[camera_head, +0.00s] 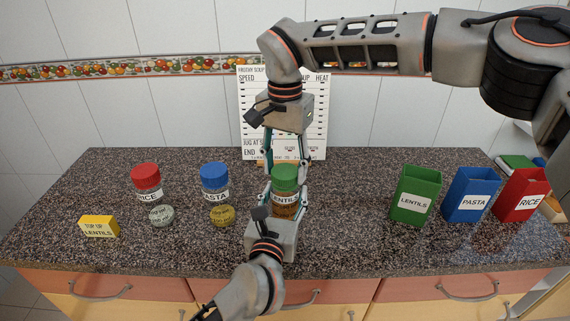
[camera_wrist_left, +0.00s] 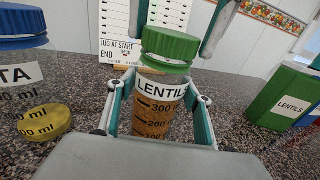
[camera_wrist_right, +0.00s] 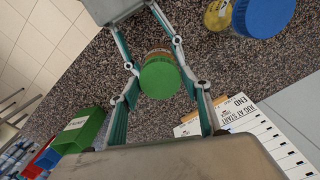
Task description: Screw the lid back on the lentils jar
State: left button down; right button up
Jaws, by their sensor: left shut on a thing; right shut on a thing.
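The lentils jar (camera_head: 284,211) is clear with orange-brown contents. It stands in front of the recipe board, and its label shows in the left wrist view (camera_wrist_left: 160,88). Its green lid (camera_head: 285,174) sits over the mouth; I cannot tell how tightly it is seated. My left gripper (camera_head: 284,203) comes from the front and is shut around the jar body, a finger on each side (camera_wrist_left: 160,105). My right gripper (camera_head: 286,172) reaches down from above and behind and is shut on the lid, which also shows in the right wrist view (camera_wrist_right: 160,78).
The rice jar (camera_head: 146,182) with red lid and pasta jar (camera_head: 215,181) with blue lid stand left. Green (camera_head: 415,197), blue (camera_head: 470,195) and red (camera_head: 518,196) boxes stand right. The board (camera_head: 255,110) is behind.

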jog(key=m, duration=1.4)
jog(key=shift+m, duration=0.3)
jog(key=m, duration=0.3)
jog(key=shift+m, duration=0.3)
jog(key=m, duration=0.8)
pick_arm(q)
jog(key=shift+f, duration=0.1)
pick_arm(e)
jog(key=m, duration=0.5)
jog(key=shift+m, duration=0.3)
jog(key=m, duration=0.4)
jog(key=o, duration=0.8)
